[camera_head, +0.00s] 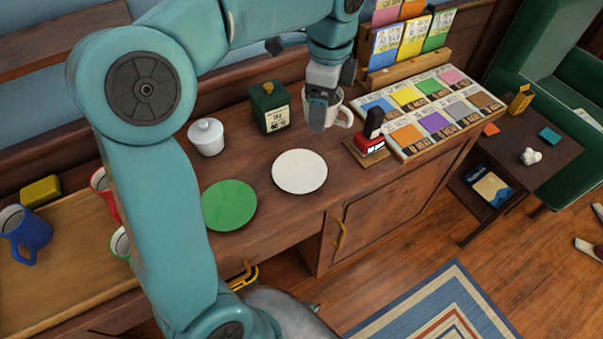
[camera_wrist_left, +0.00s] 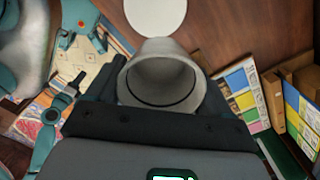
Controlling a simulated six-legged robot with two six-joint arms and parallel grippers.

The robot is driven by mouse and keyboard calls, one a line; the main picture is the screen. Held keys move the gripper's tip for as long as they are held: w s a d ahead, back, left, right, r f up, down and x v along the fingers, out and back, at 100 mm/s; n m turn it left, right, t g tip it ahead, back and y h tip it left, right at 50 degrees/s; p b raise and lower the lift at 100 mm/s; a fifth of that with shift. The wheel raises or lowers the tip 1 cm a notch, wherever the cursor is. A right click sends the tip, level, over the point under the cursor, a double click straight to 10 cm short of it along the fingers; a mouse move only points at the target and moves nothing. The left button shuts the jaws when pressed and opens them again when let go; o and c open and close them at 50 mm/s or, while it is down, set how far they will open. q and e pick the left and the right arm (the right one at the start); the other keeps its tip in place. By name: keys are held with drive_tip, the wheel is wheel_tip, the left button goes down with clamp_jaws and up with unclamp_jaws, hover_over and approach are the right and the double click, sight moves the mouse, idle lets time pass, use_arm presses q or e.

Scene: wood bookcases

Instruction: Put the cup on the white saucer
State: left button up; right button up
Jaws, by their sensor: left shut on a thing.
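The white cup (camera_head: 338,106) is behind the white saucer on the wooden counter, with its handle toward the right. My left gripper (camera_head: 318,112) comes down from above and is shut on the cup. The gripper hides part of the cup, and I cannot tell whether its base touches the counter. In the left wrist view the cup (camera_wrist_left: 161,80) sits between the dark fingers, its open mouth facing the camera. The white saucer (camera_head: 300,171) lies flat and empty, in front of and left of the cup. It also shows at the top of the left wrist view (camera_wrist_left: 156,14). My right gripper is not clearly seen.
A green plate (camera_head: 229,205) lies left of the saucer. A white lidded pot (camera_head: 207,137) and green canister (camera_head: 270,107) stand behind. A red stamp (camera_head: 370,144) and card rack (camera_head: 432,108) are at right. A blue mug (camera_head: 25,232) stands far left.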

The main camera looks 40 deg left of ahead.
use_arm(q)
drive_tip(key=s+a+r+m, duration=0.3)
drive_tip(key=m, duration=0.1)
drive_tip(key=b, duration=0.4)
hover_over(301, 171)
wheel_tip(301, 171, down, 15)
drive_tip(key=shift+s+r, duration=0.1)
wheel_tip(301, 171, down, 4)
drive_tip(key=shift+f+b, duration=0.25)
drive_tip(key=shift+b, duration=0.15)
drive_tip(key=shift+f, duration=0.3)
